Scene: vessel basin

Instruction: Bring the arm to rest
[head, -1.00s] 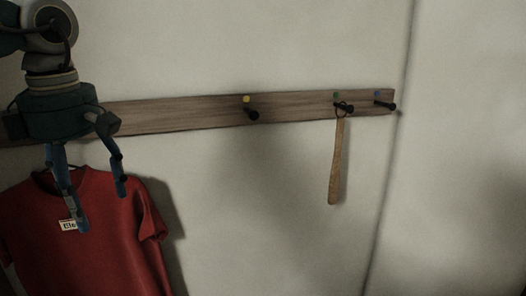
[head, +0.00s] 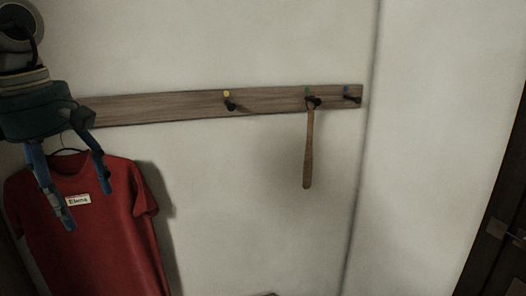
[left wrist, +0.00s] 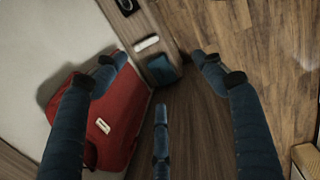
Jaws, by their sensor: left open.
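My left gripper (head: 88,207) hangs at the left of the head view, fingers spread and pointing down, empty. It is in front of the red shirt (head: 130,240) in the picture; I see no grip on it. The shirt hangs on a hanger (head: 66,149) and bears a white name tag (head: 78,199) reading "Elena". In the left wrist view the gripper's three fingers (left wrist: 160,75) are apart with nothing between them. The shirt also shows there (left wrist: 118,125), left of centre. My right gripper is out of view.
A wooden peg rail (head: 170,107) runs along the wall; a brown stick (head: 308,150) hangs from its green-marked peg. A dark door (head: 492,250) is at the right. The left wrist view shows wood floor (left wrist: 270,50) and small items, one white (left wrist: 146,44), one blue (left wrist: 163,70).

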